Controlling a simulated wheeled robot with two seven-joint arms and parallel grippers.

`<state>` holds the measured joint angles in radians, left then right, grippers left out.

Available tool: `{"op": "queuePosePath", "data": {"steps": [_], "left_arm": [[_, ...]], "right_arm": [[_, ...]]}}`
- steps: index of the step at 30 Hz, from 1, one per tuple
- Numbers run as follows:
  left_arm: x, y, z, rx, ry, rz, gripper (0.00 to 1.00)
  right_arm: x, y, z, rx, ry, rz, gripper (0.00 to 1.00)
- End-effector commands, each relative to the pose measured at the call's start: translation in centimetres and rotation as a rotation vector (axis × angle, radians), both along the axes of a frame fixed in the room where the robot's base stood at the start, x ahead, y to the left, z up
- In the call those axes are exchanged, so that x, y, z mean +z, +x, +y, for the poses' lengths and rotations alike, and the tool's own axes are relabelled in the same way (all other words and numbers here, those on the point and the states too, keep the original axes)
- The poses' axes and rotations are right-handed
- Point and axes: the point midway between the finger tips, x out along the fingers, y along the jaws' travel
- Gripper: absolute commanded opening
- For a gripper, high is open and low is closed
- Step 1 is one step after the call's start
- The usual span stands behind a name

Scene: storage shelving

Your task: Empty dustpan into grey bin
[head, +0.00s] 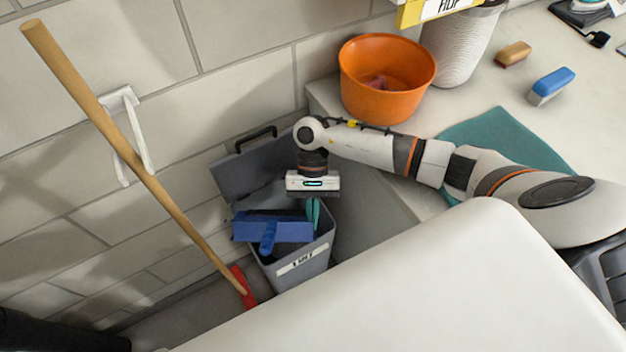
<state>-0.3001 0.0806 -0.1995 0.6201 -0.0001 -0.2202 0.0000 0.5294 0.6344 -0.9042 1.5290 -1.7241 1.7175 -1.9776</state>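The grey bin (318,258) stands on the floor beside the counter, with a white label on its front and its lid (240,172) raised against the wall. The blue dustpan (285,230) is over the bin's mouth and juts past its left rim, its short handle toward me. Any contents of the dustpan are too small to tell. My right gripper (313,212) points down over the bin. Its teal fingers are close together at the dustpan's right edge and look shut on it; the contact is partly hidden. My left gripper is not in view.
A wooden-handled broom (150,180) with a red head (242,286) leans in a white wall bracket (122,130).

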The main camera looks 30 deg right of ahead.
Motion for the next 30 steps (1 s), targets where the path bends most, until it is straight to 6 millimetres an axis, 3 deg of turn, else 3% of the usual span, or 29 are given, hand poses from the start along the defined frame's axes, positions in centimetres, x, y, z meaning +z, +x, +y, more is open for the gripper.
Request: {"op": "queuePosePath", "data": {"steps": [1,9,15,30], "left_arm": [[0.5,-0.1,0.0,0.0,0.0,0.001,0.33],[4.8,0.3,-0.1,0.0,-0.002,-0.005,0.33],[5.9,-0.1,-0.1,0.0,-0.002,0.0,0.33],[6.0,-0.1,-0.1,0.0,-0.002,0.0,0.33]], "right_arm": [[-0.4,-1.4,0.4,0.013,-0.014,0.011,0.0],[5.3,-1.3,0.3,0.009,-0.168,-0.287,0.0],[8.5,-1.2,0.3,0.001,-0.281,-0.497,0.0],[9.2,-1.1,0.2,-0.006,-0.316,-0.553,0.0]]}}
